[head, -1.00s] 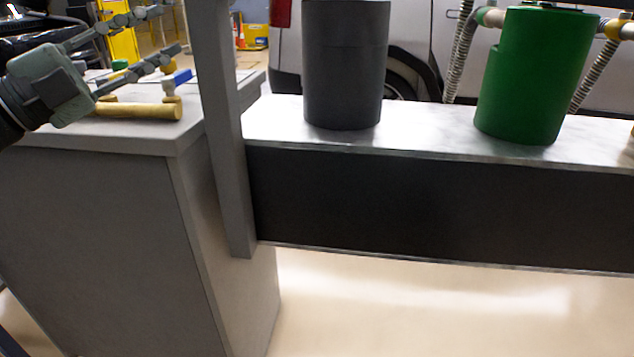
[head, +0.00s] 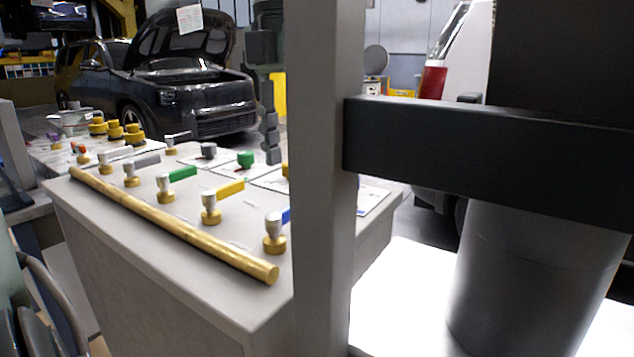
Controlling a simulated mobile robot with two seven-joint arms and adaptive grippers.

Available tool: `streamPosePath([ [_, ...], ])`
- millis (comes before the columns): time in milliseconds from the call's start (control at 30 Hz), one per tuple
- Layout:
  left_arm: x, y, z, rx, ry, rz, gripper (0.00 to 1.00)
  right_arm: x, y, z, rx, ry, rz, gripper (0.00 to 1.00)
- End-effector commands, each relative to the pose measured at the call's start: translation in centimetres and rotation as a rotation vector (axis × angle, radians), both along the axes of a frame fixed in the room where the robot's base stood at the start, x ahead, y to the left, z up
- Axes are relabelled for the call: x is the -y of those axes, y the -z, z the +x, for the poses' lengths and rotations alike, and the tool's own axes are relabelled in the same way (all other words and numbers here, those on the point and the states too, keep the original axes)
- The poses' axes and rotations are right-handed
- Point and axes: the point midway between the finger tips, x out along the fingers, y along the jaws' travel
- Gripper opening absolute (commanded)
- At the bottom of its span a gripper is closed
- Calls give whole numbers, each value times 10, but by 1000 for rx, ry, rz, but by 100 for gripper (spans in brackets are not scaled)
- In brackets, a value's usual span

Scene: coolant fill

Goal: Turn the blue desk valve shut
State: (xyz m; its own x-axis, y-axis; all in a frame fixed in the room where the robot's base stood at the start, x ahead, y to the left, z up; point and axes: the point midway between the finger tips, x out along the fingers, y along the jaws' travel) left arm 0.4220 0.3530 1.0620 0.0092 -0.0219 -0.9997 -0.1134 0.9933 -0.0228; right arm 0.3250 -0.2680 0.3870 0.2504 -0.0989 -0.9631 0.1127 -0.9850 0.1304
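The blue desk valve (head: 275,239) stands near the right front of a grey desk (head: 215,290), with a silver cap on a brass base. Its blue lever (head: 286,216) points right and is mostly hidden behind a grey post, so its full angle cannot be told. My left gripper (head: 271,152) shows as a dark segmented finger pointing down, beyond the blue valve and apart from it in the picture. The post hides the rest of this gripper, so its opening cannot be told. My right gripper is not in view.
The grey post (head: 322,190) and dark crossbar (head: 480,150) stand close in front. A brass pipe (head: 170,222) runs along the desk's front edge. Yellow (head: 230,188), green (head: 182,173) and grey (head: 146,160) levers line the desk. A grey cylinder (head: 530,285) stands right.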

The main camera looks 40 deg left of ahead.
Motion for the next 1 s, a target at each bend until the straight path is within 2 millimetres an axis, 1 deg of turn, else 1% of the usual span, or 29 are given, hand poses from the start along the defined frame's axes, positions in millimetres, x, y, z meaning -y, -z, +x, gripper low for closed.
streamPosePath([
  [67, -1, 2, -2, -12, 2, 22, 32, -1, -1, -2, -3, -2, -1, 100],
  [133, -2, 9, -3, -14, 2, 26, 32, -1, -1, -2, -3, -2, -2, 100],
  [400, -1, 52, -3, -12, 3, 22, 32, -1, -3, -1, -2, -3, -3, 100],
  [533, -2, 67, -2, -13, 1, 22, 32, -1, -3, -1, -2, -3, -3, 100],
  [700, -1, 75, -2, -11, 2, 22, 32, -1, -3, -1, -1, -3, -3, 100],
  [900, -1, 76, -2, -11, 1, 22, 32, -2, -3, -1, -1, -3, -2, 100],
  [933, -1, 76, -2, -10, 1, 22, 31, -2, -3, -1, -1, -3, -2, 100],
  [1000, -1, 76, -2, -11, 1, 22, 22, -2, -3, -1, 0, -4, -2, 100],
])
